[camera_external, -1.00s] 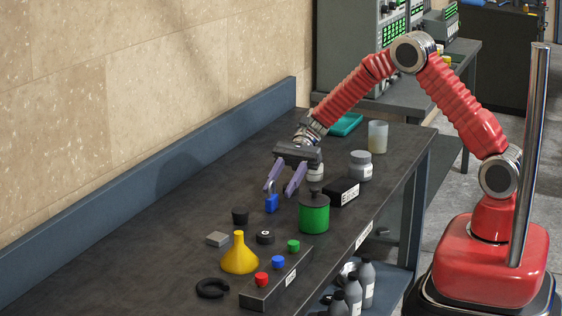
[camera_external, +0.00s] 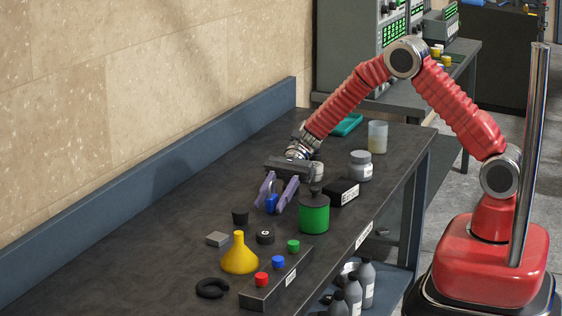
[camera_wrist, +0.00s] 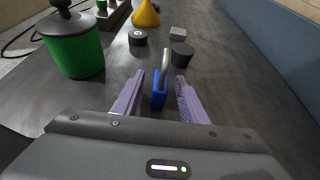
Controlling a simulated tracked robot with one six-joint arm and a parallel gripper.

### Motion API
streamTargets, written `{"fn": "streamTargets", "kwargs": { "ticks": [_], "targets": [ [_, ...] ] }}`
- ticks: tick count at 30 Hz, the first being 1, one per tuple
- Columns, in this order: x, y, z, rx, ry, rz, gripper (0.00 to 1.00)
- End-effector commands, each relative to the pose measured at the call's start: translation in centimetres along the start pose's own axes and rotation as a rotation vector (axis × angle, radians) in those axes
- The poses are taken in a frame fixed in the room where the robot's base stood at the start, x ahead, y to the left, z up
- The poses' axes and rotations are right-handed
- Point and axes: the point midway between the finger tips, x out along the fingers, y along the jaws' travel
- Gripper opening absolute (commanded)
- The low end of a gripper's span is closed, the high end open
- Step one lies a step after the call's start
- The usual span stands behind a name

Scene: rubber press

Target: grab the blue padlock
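The blue padlock (camera_external: 271,203) stands upright on the dark workbench, with its grey shackle on top. My gripper (camera_external: 270,205) is low over the bench, with its two purple fingers apart, one on each side of the padlock. In the wrist view the padlock (camera_wrist: 158,96) is between the fingers of my gripper (camera_wrist: 157,92), with a gap visible on both sides. The fingers partly hide the padlock in the external view.
A green canister (camera_external: 314,216) stands close to the right of my gripper. A black cup (camera_external: 240,217), a black round part (camera_external: 265,237), a grey block (camera_external: 217,239) and a yellow funnel (camera_external: 239,258) stand nearer the camera. A button box (camera_external: 262,291) lies at the front.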

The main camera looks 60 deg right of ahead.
Motion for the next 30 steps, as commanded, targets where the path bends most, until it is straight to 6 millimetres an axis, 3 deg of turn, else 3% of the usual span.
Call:
{"fn": "streamTargets", "kwargs": {
  "ticks": [9, 25, 30],
  "targets": [
    [-0.04, -0.01, 0.02, 0.000, 0.000, 0.000, 0.38],
    [-0.05, -0.01, 0.02, 0.000, 0.000, 0.000, 0.01],
    [-0.05, -0.01, 0.04, -0.001, 0.000, 0.000, 0.00]
  ]
}}
